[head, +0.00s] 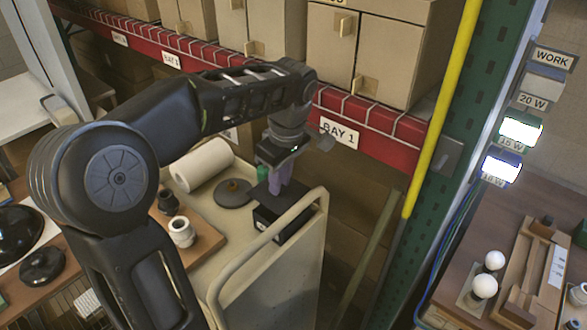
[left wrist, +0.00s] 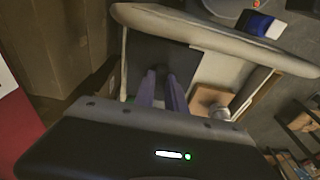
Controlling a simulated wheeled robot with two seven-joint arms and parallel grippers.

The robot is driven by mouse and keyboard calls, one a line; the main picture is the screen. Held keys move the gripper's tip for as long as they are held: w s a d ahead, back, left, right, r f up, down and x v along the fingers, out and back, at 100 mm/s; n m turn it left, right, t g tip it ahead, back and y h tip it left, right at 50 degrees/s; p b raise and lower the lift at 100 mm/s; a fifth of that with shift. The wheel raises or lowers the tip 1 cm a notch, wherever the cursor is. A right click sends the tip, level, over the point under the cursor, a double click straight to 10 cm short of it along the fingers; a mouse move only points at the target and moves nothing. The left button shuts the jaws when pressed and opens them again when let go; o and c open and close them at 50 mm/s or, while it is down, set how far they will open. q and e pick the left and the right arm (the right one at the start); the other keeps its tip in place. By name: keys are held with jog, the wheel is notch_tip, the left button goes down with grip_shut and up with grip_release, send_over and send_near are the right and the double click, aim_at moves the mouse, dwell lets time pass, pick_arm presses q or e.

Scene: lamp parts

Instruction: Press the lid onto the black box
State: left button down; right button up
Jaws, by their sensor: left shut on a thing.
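My left gripper (head: 276,187), with purple fingers, reaches down over the far right corner of a cart. It is shut on the black lid (head: 259,195), a flat dark plate directly below the fingers. The black box (head: 289,226) stands on the cart under the lid, partly hidden by the lid and the cart's handle. Whether the lid touches the box or is a little above it I cannot tell. In the left wrist view the gripper (left wrist: 162,80) points down at the dark lid (left wrist: 188,57); the box is hidden there. My right gripper is not in view.
The cart's raised handle (head: 262,250) runs close to the box. A white roll (head: 203,164), a grey disc (head: 233,192), a dark cup (head: 168,201) and a white fitting (head: 181,232) are left of it. A red shelf beam (head: 365,145) stands behind, with a yellow pole (head: 440,110) at right.

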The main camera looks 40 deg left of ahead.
aim_at(282, 195)
pick_arm(q)
jog(key=shift+w, duration=0.35)
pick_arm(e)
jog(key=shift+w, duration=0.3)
pick_arm(q)
jog(key=shift+s, duration=0.1)
jog(key=shift+f, duration=0.1)
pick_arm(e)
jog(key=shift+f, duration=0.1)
